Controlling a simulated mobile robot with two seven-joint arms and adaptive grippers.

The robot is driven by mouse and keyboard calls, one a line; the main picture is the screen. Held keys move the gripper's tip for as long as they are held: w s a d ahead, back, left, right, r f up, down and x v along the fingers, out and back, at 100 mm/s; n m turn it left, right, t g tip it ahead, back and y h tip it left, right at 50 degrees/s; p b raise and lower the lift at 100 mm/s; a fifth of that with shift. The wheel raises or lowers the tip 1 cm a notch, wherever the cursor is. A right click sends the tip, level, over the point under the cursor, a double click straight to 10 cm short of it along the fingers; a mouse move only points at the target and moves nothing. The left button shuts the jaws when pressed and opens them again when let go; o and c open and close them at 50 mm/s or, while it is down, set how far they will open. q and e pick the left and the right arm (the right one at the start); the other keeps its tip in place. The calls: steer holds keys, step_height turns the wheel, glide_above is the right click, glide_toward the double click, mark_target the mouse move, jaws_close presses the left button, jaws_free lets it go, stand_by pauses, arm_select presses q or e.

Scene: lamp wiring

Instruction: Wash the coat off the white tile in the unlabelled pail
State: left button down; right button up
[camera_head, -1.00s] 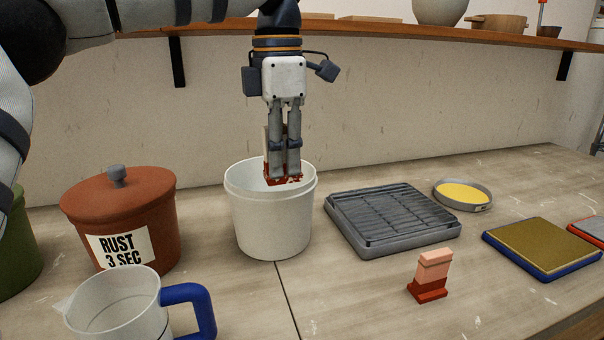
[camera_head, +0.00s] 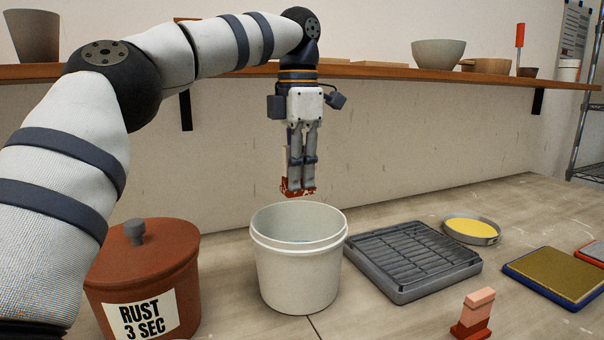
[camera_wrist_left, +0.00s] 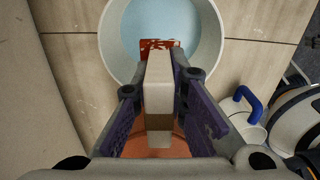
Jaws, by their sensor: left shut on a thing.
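My left gripper (camera_head: 302,178) is shut on the white tile (camera_wrist_left: 158,78), which stands upright between its fingers. The tile's lower end (camera_head: 297,191) is red and patchy, with pale spots showing through. It hangs just above the rim of the unlabelled white pail (camera_head: 298,275). In the left wrist view, the pail (camera_wrist_left: 212,50) holds pale blue liquid, and the red end overlaps its near part. A brownish band crosses the tile near the fingers there. My right gripper is not in view.
A lidded rust-red crock (camera_head: 150,265) labelled "RUST 3 SEC" stands left of the pail. A grey rack tray (camera_head: 372,275) is to its right, with a yellow-filled dish (camera_head: 470,230) behind. A pink tile with red foot (camera_head: 474,312) stands in front. A shelf (camera_head: 380,72) runs above.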

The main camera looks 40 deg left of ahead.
arm_select(q)
step_height(320, 180, down, 18)
steer(key=shift+f, duration=0.25)
stand_by(0.9)
steer(key=shift+r, duration=0.1)
stand_by(3.3)
step_height(320, 180, up, 16)
steer(key=shift+r, duration=0.2)
stand_by(0.6)
steer(key=shift+f, duration=0.1)
stand_by(0.3)
